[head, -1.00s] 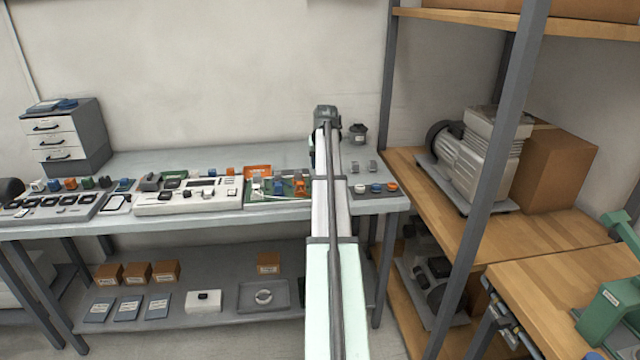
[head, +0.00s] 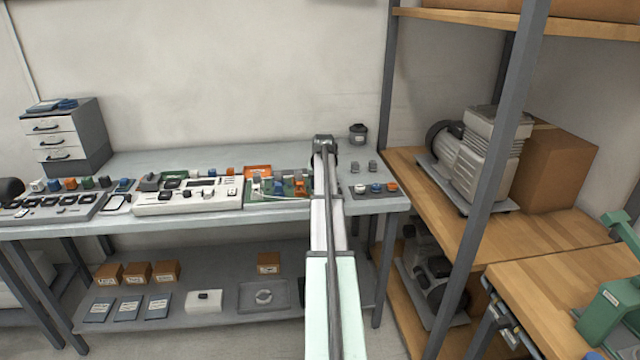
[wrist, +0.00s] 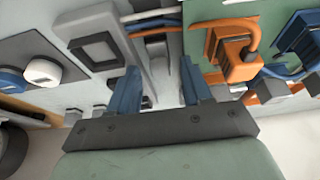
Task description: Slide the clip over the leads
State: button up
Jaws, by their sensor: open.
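In the wrist view my gripper (wrist: 160,76) is open, its two blue fingers apart and pointing at the board. A narrow grey piece (wrist: 157,48) shows between and beyond the fingers; I cannot tell whether it is the clip, and no contact is clear. The leads (wrist: 152,22), white, orange and blue, run across at the top, beyond the fingertips. An orange connector (wrist: 237,60) with an orange lead sits on the green board (wrist: 200,35) to the right. In the head view my arm hides the gripper; a white lead (head: 280,197) shows left of it.
A grey square-framed part (wrist: 95,47) stands close to the left finger. Blue and white knobs (wrist: 40,72) lie farther left. In the head view a white control panel (head: 190,204) is left of the board, and a dark jar (head: 358,133) stands behind.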

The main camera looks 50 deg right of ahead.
grip_shut()
dwell(0.4)
